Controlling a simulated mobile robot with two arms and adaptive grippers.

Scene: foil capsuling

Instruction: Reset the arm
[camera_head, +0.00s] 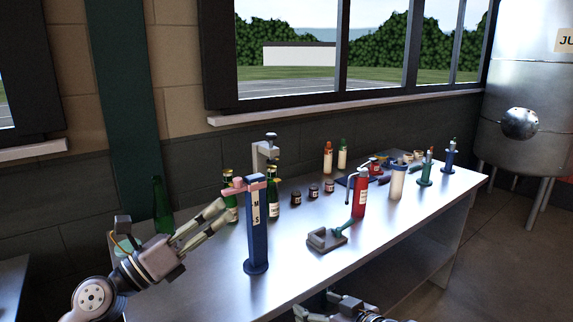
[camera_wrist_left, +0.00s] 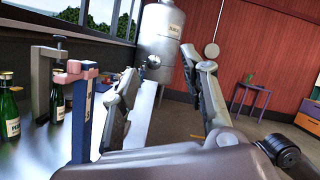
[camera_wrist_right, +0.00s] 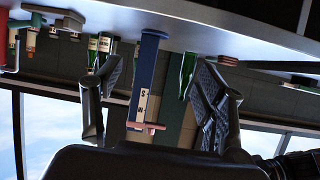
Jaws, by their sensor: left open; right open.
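My left gripper (camera_head: 229,210) is open at the left of the table, its fingers beside the blue post (camera_head: 256,235) with a pink top and the letters M and S. Whether they touch it is unclear; in the left wrist view the gap between the fingers (camera_wrist_left: 165,85) is empty and the blue post (camera_wrist_left: 83,120) is left of both. My right gripper (camera_head: 318,304) is low at the table's front edge, cut off by the frame bottom. In the right wrist view, which is upside down, its fingers (camera_wrist_right: 155,90) are open, with the blue post (camera_wrist_right: 146,75) beyond.
Green bottles (camera_head: 162,205) stand behind the left gripper, with more near a grey press (camera_head: 264,152). A red extinguisher-shaped bottle (camera_head: 360,195), a grey hand tool (camera_head: 328,238), small jars (camera_head: 313,191) and a white cup (camera_head: 397,182) stand rightward. The table's front right (camera_head: 400,235) is clear.

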